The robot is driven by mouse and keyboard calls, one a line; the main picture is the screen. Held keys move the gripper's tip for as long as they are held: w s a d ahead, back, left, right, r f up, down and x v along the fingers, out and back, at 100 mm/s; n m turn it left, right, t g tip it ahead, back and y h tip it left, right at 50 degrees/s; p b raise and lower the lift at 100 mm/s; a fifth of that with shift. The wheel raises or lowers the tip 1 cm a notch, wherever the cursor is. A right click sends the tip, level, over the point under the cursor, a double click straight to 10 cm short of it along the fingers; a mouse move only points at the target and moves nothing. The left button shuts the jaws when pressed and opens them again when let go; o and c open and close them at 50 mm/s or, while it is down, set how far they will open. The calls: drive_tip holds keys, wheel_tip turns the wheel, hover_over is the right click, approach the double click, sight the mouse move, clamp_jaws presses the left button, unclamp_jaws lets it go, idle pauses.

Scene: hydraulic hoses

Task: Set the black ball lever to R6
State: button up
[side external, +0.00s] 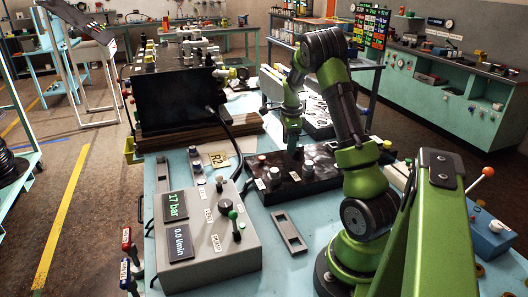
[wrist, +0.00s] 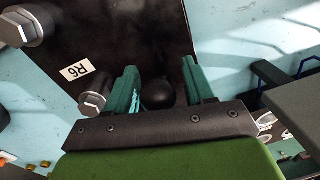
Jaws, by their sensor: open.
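A black ball (wrist: 157,94), the top of the black ball lever, shows in the wrist view between my two teal fingers. My gripper (wrist: 159,68) is open, with one finger on each side of the ball; I cannot tell whether either touches it. The white R6 label (wrist: 77,70) lies left of the fingers on the dark block (wrist: 105,35). In the side external view my gripper (side external: 291,143) points down over this black block (side external: 325,178). The lever is not clear there against the dark block and fingers. Its shaft is hidden.
Silver fittings (wrist: 93,102) stand on the block beside the R6 label. A grey control box (side external: 207,235) with displays and a green-knobbed lever stands at the front left. A blue box (side external: 488,238) with an orange-knobbed lever stands at the right. A flat grey bar (side external: 289,233) lies on the table.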

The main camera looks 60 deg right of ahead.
drive_tip(key=shift+f, duration=0.35)
clamp_jaws()
drive_tip(key=shift+r, duration=0.1)
drive_tip(key=t+y, duration=0.1)
drive_tip(key=s+d+t+y, duration=0.1)
drive_tip(key=t+y, duration=0.1)
drive_tip(key=shift+s+d+r, duration=0.3)
drive_tip(key=shift+d+r, duration=0.05)
drive_tip(key=shift+s+d+f+t+y, duration=0.1)
drive_tip(key=shift+s+d+t+y, duration=0.15)
drive_tip(key=shift+t+y, duration=0.45)
drive_tip(key=shift+s+d+r+t+y, duration=0.1)
drive_tip(key=shift+s+d+t+y, duration=0.2)
drive_tip(key=shift+t+y, duration=0.35)
drive_tip(key=shift+s+d+f+t+y, duration=0.1)
drive_tip(key=shift+s+d+t+y, duration=0.15)
drive_tip(key=shift+t+y, duration=0.4)
drive_tip(key=shift+m, duration=0.3)
